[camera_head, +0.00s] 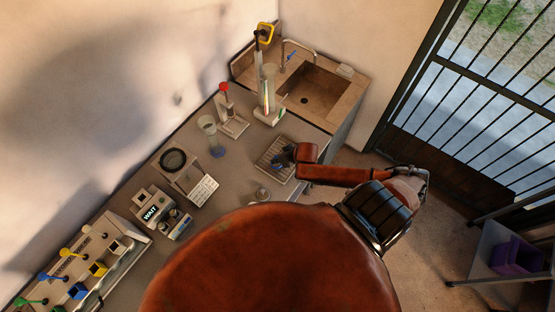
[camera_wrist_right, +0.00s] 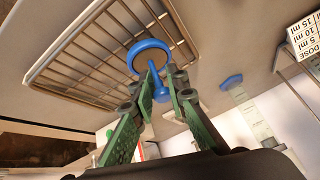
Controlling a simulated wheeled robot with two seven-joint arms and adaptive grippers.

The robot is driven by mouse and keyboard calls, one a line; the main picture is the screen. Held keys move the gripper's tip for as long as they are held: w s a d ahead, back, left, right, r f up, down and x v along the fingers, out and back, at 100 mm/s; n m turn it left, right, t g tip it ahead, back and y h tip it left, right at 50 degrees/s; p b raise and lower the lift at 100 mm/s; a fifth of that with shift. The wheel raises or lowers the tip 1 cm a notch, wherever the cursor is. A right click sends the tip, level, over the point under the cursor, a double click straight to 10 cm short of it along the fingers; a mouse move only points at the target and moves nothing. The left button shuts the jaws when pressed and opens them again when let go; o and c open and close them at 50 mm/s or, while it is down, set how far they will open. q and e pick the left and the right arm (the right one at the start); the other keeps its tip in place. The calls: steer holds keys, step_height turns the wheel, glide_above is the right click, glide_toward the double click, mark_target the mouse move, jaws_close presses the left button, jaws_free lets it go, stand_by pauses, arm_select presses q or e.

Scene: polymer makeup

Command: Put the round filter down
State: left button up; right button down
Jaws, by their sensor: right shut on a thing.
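The round filter (camera_wrist_right: 150,58) shows in the right wrist view as a blue ring around a brownish disc, with a short blue handle. My right gripper (camera_wrist_right: 160,88) has its green fingers closed on the handle. The filter is in front of the wire rack (camera_wrist_right: 72,73), overlapping its edge in this view; I cannot tell if they touch. In the head view my right gripper (camera_head: 284,155) is above the rack (camera_head: 268,165) on the counter, and the filter is hard to make out there. My left gripper is not in view.
A clear cylinder with a blue base (camera_head: 209,137) stands left of the rack. A red-knobbed stand (camera_head: 225,98) and the sink (camera_head: 310,92) are behind. A dose card (camera_head: 202,190), a device reading "WAIT" (camera_head: 150,212) and a colored-lever dispenser (camera_head: 85,270) are left. Small items sit in front of the rack.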

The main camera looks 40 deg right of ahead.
steer(key=shift+f, duration=0.3)
steer(key=c, duration=1.9)
jaws_free()
steer(key=v, duration=1.2)
